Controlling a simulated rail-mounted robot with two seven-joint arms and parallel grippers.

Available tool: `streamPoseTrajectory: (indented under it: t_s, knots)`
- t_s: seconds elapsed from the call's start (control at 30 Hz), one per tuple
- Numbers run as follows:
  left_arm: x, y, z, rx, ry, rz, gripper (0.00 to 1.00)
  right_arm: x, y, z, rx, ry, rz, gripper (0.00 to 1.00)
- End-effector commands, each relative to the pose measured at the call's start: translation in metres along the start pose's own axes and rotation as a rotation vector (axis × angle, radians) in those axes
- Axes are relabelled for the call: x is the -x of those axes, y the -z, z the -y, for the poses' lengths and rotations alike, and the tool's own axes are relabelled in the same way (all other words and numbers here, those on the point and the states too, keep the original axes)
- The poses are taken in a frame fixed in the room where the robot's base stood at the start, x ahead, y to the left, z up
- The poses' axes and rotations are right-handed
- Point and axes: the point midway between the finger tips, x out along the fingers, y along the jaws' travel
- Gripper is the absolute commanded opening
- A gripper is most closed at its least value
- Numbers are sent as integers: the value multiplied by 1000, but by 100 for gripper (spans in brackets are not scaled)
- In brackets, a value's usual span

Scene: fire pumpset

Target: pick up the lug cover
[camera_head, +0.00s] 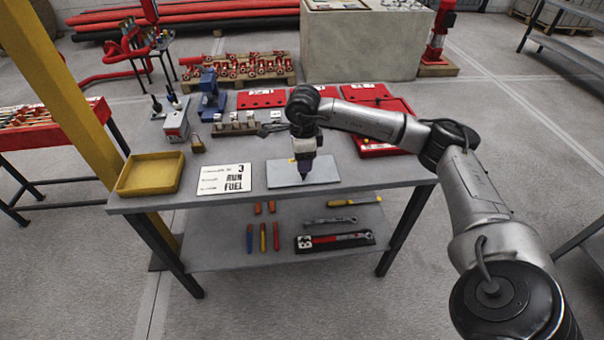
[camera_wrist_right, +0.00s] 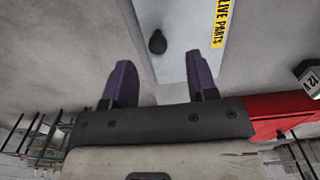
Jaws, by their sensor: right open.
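The lug cover looks to be a small dark rounded piece (camera_wrist_right: 157,42) lying on a light grey plate (camera_wrist_right: 180,68) in the right wrist view. In the head view the plate (camera_head: 325,172) lies near the table's front edge; there my gripper hides the dark piece. A yellow "LIVE PARTS" label (camera_wrist_right: 220,22) is on the plate's far part. My right gripper (camera_head: 304,177) points down over the plate. In the wrist view its fingers (camera_wrist_right: 158,68) are apart and empty, with the dark piece ahead of the gap between them. My left gripper is not in view.
A yellow tray (camera_head: 151,190) and a white "RUN FUEL" card (camera_head: 224,179) lie left of the plate. A padlock (camera_head: 197,145), a blue vise (camera_head: 211,98) and red cases (camera_head: 262,99) stand behind. The lower shelf (camera_head: 210,251) holds hand tools.

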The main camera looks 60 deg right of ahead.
Motion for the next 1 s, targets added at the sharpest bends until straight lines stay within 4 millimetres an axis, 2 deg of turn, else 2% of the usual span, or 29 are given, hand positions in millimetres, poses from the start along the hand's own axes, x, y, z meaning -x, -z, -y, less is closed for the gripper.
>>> streamPoseTrajectory:
  t_s: [0.23, 0.6, 0.83, 1.0]
  knots:
    - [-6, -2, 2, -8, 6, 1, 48, -11, 0, -1, 0, -1, 0, 53]
    - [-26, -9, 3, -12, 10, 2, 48, -54, 1, -3, 0, -1, -1, 53]
    - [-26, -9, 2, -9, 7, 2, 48, -54, 1, -3, 0, 0, 1, 53]
    - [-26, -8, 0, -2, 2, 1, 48, -54, 1, -3, 0, 0, 1, 38]
